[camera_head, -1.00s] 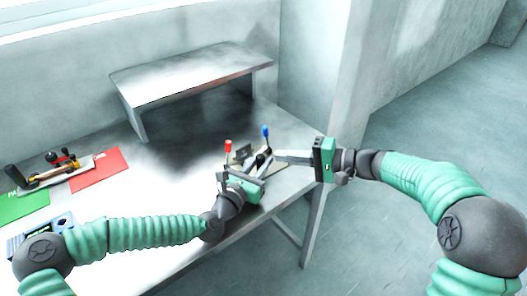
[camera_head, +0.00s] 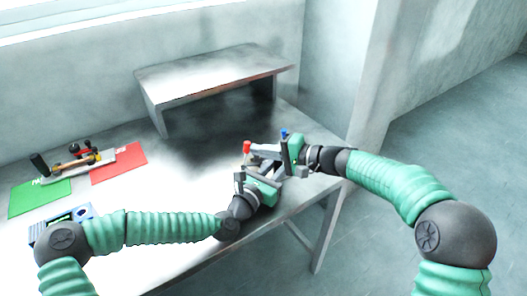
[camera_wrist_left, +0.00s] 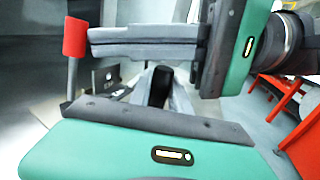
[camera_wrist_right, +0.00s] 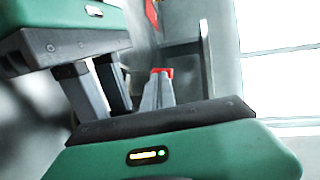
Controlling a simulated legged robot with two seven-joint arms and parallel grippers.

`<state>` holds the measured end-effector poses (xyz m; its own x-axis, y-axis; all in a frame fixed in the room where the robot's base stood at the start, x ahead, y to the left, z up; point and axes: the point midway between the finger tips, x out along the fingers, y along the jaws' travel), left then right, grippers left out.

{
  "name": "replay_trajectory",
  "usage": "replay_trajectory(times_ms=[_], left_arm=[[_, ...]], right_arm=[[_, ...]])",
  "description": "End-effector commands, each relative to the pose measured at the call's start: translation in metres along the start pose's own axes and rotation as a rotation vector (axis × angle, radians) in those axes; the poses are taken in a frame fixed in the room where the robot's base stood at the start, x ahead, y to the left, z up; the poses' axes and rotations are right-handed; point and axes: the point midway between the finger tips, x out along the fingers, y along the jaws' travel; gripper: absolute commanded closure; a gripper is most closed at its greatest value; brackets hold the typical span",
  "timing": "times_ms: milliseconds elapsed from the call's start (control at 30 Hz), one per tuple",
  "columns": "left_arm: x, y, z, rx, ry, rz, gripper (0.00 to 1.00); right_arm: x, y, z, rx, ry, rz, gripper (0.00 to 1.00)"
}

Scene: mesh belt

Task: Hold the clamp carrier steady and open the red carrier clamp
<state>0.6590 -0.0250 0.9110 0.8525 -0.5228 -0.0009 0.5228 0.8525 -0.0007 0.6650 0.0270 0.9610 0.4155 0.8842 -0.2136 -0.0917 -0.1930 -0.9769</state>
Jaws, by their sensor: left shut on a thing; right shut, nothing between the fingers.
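The red clamp handle (camera_head: 247,147) stands on the clamp carrier near the table's right edge. It also shows in the left wrist view (camera_wrist_left: 75,37), on a metal lever. My left gripper (camera_head: 262,167) is shut on the clamp carrier, which is mostly hidden behind the grippers. My right gripper (camera_head: 262,149) comes in from the right, shut and empty. Its fingertips (camera_wrist_left: 92,42) are right beside the red handle; I cannot tell whether they touch. In the right wrist view the red handle (camera_wrist_right: 162,72) shows just beyond these fingers. A blue handle (camera_head: 283,133) rises behind my right gripper.
A metal riser shelf (camera_head: 215,73) stands at the table's back. At the left are a red mat (camera_head: 119,163), a green mat (camera_head: 38,197) and a tool-like object (camera_head: 72,163). A blue device (camera_head: 80,213) lies near my left arm. The table's middle is clear.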

Motion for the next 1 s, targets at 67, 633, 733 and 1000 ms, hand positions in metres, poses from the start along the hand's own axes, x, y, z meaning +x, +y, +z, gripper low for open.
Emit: replay_trajectory(times_ms=[67,633,733,1000], left_arm=[[0.000,0.000,0.000,0.000,0.000,0.001,1.00],[0.000,0.000,0.000,0.000,0.000,0.001,1.00],[0.000,0.000,0.000,0.000,0.000,0.000,1.00],[0.000,0.000,0.000,0.000,0.000,0.000,1.00]], right_arm=[[0.000,0.000,0.000,-0.001,0.000,0.000,1.00],[0.007,-0.007,0.013,-0.149,0.028,0.100,1.00],[0.011,-0.010,0.019,-0.217,0.042,0.144,1.00],[0.021,-0.014,0.036,-0.425,0.087,0.283,1.00]])
